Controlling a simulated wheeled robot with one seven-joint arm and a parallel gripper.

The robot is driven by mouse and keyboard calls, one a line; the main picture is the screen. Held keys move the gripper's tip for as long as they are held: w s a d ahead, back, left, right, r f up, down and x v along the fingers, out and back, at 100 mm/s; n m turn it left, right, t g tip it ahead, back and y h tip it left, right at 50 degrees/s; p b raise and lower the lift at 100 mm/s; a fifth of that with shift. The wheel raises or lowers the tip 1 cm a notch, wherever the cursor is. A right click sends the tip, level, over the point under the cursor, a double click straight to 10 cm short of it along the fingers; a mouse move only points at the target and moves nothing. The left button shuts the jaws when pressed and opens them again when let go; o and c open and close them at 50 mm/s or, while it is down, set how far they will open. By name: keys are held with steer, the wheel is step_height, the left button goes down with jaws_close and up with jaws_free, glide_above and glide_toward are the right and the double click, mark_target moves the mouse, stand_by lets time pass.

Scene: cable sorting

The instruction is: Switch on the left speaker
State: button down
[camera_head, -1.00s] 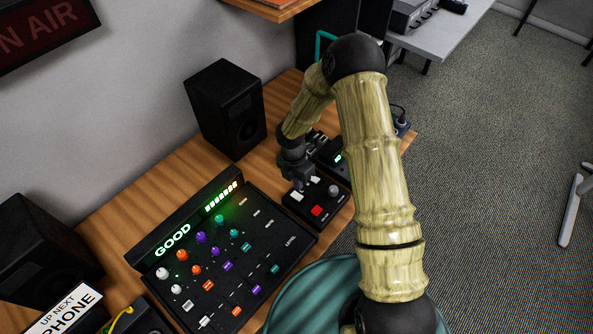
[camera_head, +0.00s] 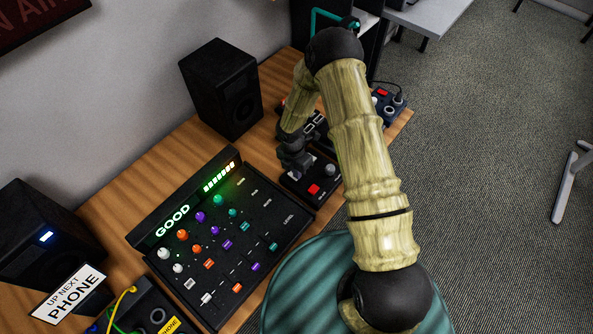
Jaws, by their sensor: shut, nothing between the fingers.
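The left speaker (camera_head: 40,262) is a black box at the left edge, with a small bluish-white light (camera_head: 46,236) lit on its front. The other speaker (camera_head: 228,95) is black, stands at the back of the desk and shows no light. A small black control box (camera_head: 309,198) on the desk has a red button (camera_head: 314,189) and a grey knob (camera_head: 330,169). My gripper (camera_head: 297,175) is shut and empty, pointing down at the box's left part. It hides the white buttons there; I cannot tell whether it touches one.
A mixing console (camera_head: 230,235) with several coloured knobs and a "GOOD" display lies left of the control box. An "UP NEXT PHONE" sign (camera_head: 69,293) and a cable panel (camera_head: 150,312) are at lower left. Another small device (camera_head: 388,103) sits at the desk's right end.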

steer(key=shift+w+a+r, duration=0.15)
steer(key=shift+w+a, duration=0.4)
stand_by(0.4)
steer(key=shift+r+p, duration=0.6)
steer(key=shift+p, duration=0.05)
steer(key=r+p, duration=0.2)
steer(key=r, duration=0.1)
steer(key=shift+s+d+r, duration=0.1)
steer(key=shift+s+d, duration=0.1)
steer(key=shift+d+r, duration=0.1)
steer(key=shift+r, duration=0.1)
step_height(320, 180, up, 9)
steer(key=b, duration=0.2)
steer(key=shift+s+d, duration=0.3)
steer(key=shift+s, duration=0.1)
